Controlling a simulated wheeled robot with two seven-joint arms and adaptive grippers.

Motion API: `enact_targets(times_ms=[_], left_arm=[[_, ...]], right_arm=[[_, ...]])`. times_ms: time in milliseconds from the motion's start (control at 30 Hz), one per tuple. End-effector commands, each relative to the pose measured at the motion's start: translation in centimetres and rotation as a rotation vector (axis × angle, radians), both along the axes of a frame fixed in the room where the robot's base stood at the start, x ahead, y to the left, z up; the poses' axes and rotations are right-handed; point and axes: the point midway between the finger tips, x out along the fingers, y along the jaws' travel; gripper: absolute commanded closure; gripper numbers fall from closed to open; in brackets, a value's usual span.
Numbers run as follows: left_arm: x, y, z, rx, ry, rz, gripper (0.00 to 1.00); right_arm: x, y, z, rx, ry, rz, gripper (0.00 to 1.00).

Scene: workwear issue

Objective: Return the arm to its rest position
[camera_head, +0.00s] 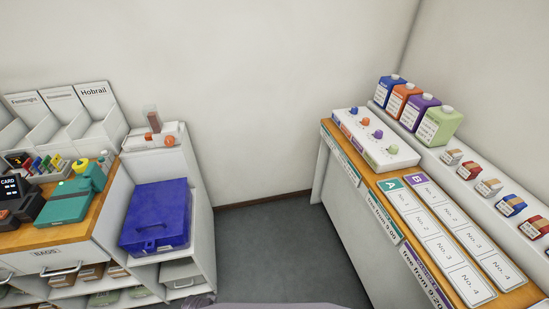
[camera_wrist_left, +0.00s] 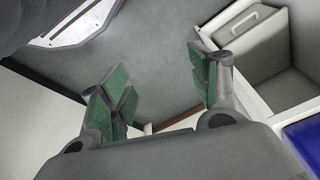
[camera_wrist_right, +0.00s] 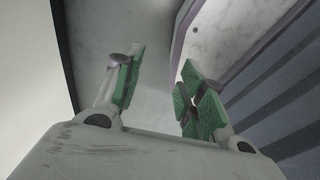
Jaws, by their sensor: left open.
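My left gripper (camera_wrist_left: 160,92) shows in the left wrist view with its two green-padded fingers spread wide and nothing between them. It hangs over grey floor, with the white shelf unit to its right. My right gripper (camera_wrist_right: 158,88) shows in the right wrist view with its green-padded fingers apart and nothing between them, also over grey floor. Neither gripper shows clearly in the head view. A grey edge at the bottom middle of the head view looks like part of my own body.
A blue case (camera_head: 156,216) lies on the left shelf unit, beside a wooden counter (camera_head: 22,236) with a card reader (camera_head: 12,188) and a green device (camera_head: 66,203). At right, a counter (camera_head: 486,287) holds numbered cards and bottles (camera_head: 440,127). The floor (camera_head: 265,250) between is clear.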

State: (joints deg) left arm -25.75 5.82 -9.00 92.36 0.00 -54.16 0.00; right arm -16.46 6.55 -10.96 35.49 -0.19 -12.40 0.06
Motion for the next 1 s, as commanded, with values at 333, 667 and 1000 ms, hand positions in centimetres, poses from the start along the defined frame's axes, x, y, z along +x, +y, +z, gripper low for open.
enact_targets(times_ms=[333,667,1000], left_arm=[[-4.2,0.6,-6.1,0.003,0.032,-0.006,0.38],[-9.4,1.4,-10.8,0.007,0.061,-0.013,0.38],[-15.5,2.6,-14.3,0.011,0.087,-0.018,0.38]], right_arm=[[-0.4,0.9,1.5,0.009,0.004,-0.001,0.6],[-0.7,1.6,2.7,0.018,0.009,-0.001,0.6],[-1.0,2.5,3.9,0.026,0.013,-0.003,0.6]])
